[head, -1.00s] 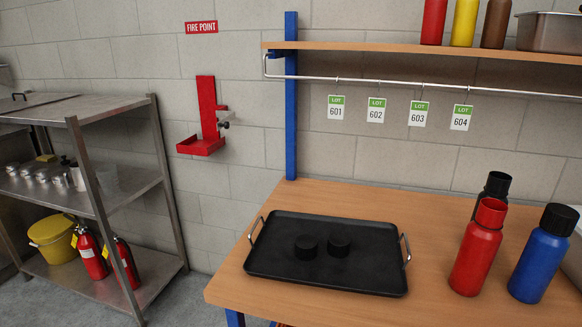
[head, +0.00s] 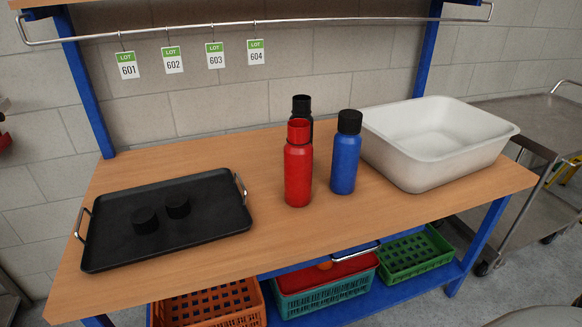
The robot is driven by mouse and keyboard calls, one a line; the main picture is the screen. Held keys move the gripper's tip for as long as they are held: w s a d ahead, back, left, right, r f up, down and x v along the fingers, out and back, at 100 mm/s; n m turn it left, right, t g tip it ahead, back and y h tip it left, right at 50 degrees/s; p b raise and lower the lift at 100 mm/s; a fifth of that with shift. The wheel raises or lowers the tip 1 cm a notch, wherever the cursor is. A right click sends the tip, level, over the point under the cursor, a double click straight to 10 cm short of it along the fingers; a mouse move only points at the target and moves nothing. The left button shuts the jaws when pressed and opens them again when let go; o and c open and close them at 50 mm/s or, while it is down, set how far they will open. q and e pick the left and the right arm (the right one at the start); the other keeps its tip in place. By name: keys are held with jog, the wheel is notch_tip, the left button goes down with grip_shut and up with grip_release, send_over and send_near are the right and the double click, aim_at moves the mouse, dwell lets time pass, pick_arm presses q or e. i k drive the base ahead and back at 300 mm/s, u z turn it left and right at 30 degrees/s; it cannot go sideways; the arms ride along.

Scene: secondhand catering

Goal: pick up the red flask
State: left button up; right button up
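The red flask (head: 298,172) stands upright on the wooden bench, near its middle. Its top is red and it has no black cap on it. A blue flask (head: 344,160) with a black cap stands just to its right. A black flask (head: 302,108) stands behind the red one and is partly hidden by it. Neither of my grippers shows in the head view.
A black tray (head: 205,222) with two black caps (head: 161,214) lies on the left of the bench (head: 270,237). A white tub (head: 440,170) stands at the right. Crates (head: 325,290) sit on the lower shelf. A rail with lot tags (head: 172,62) hangs above.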

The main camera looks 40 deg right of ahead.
aim_at(298, 150)
jog(key=u, duration=1.75)
jog(key=i, duration=1.65)
jog(key=z, duration=2.85)
